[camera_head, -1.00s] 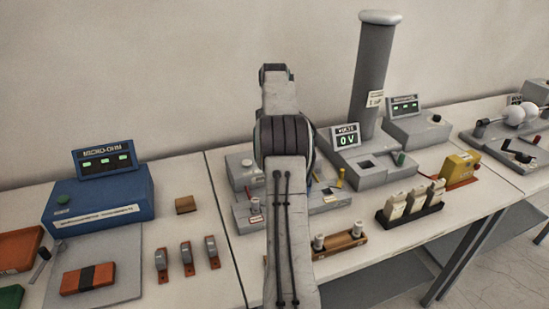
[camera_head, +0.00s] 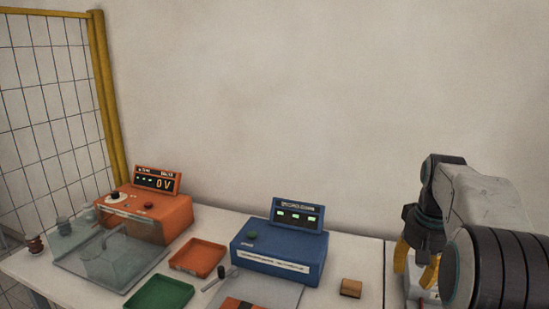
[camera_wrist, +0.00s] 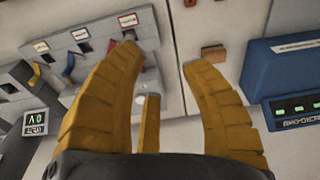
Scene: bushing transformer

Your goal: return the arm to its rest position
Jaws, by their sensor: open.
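My gripper (camera_head: 416,268) is at the right of the head view, on my bent grey arm (camera_head: 485,205). Its yellow fingers point down towards the bench, right of the small wooden block (camera_head: 351,288). In the wrist view the fingers of my gripper (camera_wrist: 164,60) are spread apart with nothing between them. A grey panel with coloured levers (camera_wrist: 75,50) lies beyond the left finger. The fingertips' height above the bench is hard to tell.
A blue micro-ohm meter (camera_head: 280,252) stands left of my gripper. Farther left are an orange 0 V unit (camera_head: 160,212), an orange tray (camera_head: 198,256), a green tray (camera_head: 160,294) and a yellow-framed mesh fence (camera_head: 110,100). The space above the bench's left part is free.

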